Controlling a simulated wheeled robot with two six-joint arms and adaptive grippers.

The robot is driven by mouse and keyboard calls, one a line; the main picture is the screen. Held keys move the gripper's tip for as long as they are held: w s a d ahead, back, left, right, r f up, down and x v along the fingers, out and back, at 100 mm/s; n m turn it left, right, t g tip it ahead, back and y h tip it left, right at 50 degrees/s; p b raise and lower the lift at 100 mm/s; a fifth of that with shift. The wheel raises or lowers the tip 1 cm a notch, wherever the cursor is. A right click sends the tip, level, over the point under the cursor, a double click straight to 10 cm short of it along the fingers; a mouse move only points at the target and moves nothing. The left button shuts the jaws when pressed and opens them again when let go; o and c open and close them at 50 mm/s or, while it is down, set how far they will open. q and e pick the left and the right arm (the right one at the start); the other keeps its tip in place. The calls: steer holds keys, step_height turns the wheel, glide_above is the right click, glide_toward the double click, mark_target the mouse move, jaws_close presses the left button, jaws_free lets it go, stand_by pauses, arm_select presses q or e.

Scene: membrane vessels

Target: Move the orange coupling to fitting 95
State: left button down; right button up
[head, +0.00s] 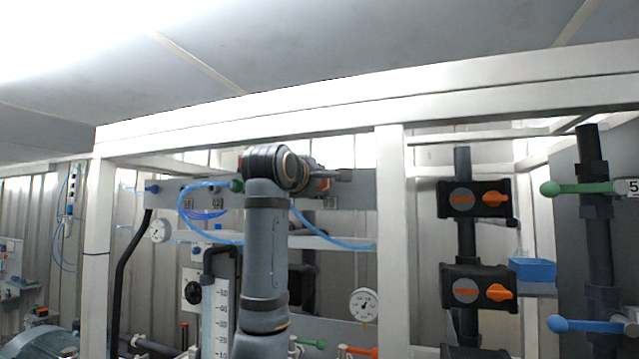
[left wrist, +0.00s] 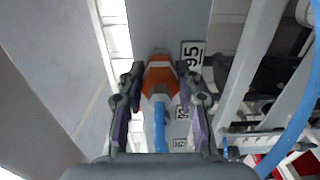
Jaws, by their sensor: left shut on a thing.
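The orange coupling (left wrist: 161,76) sits between the fingers of my left gripper (left wrist: 160,98), which is shut on it. A blue hose (left wrist: 160,130) runs back from the coupling. The label plate 95 (left wrist: 191,54) is just right of the coupling in the left wrist view. In the head view my left gripper (head: 312,172) is up at the grey panel, with the orange coupling (head: 320,184) partly hidden. A grey fitting (head: 343,174) shows just right of it, above the label. I cannot tell whether coupling and fitting touch. My right gripper is not in view.
A green coupling (head: 237,186) and a blue coupling (head: 152,187) are on the same panel, to the left. A white frame post (head: 391,240) stands right of my arm. Black valves with orange handles (head: 497,199) are further right. A pressure gauge (head: 364,305) is below.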

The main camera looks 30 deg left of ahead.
arm_select(q)
steer(key=shift+w, duration=0.3)
steer(key=c, duration=0.8)
jaws_free()
steer(key=shift+c, duration=0.2)
steer(key=shift+s, duration=0.2)
steer(key=v, duration=1.1)
steer(key=shift+s, duration=0.3)
